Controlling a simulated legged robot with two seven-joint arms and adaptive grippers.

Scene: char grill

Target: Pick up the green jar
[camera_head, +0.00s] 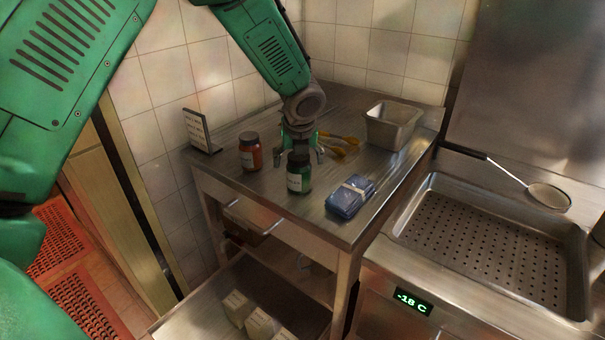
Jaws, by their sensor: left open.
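The green jar (299,173) stands upright on the metal table (226,173), with a dark lid and a pale label. My left gripper (298,156) is just above and behind the jar, pointing down. Its fingers are open, one to each side of the jar's upper part in the picture. I cannot tell whether they touch it. My right gripper is not in view.
A red-brown jar (250,151) stands left of the green jar. A blue cloth bundle (351,196) lies to its right. Yellow-handled utensils (340,145), a metal container (392,125) and a small sign (200,132) are farther back. A perforated basin (490,245) is at right.

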